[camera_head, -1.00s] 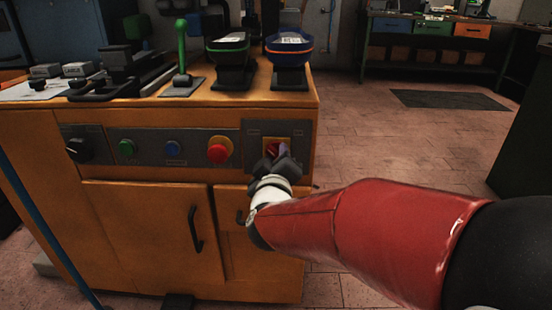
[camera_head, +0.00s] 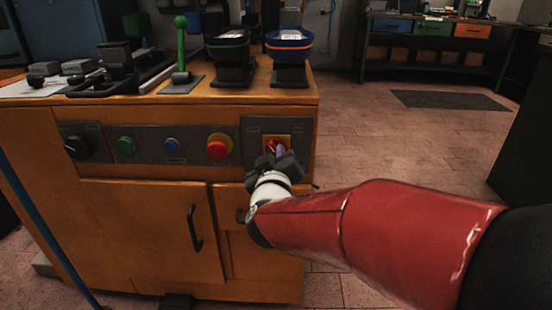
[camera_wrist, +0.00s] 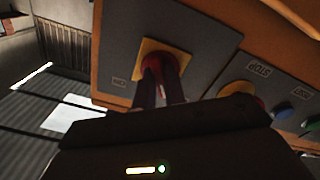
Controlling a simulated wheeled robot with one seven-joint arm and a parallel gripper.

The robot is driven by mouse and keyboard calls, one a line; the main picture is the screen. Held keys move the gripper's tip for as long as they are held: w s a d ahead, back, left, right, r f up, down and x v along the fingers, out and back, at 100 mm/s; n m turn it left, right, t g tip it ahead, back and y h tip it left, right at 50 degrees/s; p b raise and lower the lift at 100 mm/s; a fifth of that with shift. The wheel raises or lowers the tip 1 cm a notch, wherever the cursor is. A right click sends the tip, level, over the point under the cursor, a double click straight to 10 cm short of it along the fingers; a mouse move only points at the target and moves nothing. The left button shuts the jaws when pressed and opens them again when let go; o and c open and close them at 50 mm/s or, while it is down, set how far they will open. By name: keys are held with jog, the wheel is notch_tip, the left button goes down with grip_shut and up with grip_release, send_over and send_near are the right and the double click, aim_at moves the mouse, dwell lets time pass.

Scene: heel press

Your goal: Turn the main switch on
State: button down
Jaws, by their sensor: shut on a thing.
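The main switch (camera_head: 270,146) is a red knob on a yellow plate at the right end of the grey panel on the orange cabinet. In the wrist view the red switch (camera_wrist: 153,63) stands on its yellow plate, with the fingers reaching up to it. My gripper (camera_head: 276,155) is at the switch from the front and below. In the wrist view my gripper (camera_wrist: 160,84) has its two dark fingers shut on the red knob. The fingers hide part of the knob, and its exact turn angle is hard to tell.
Left of the switch are a red stop button (camera_head: 218,151), a blue button (camera_head: 172,145), a green button (camera_head: 126,146) and a black knob (camera_head: 77,147). A green-knobbed lever (camera_head: 181,50) and two bowl-like holders stand on the cabinet top.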

jog(key=shift+f+m+b, duration=0.1)
jog(key=shift+m+b, duration=4.5)
jog(key=shift+m, duration=3.2)
jog(key=c, duration=1.5)
grip_release()
jog(key=shift+o, duration=0.2)
jog(key=s+p, duration=0.1)
jog(key=s, duration=0.6)
jog(key=shift+s+a, duration=0.2)
jog(key=shift+s, duration=0.2)
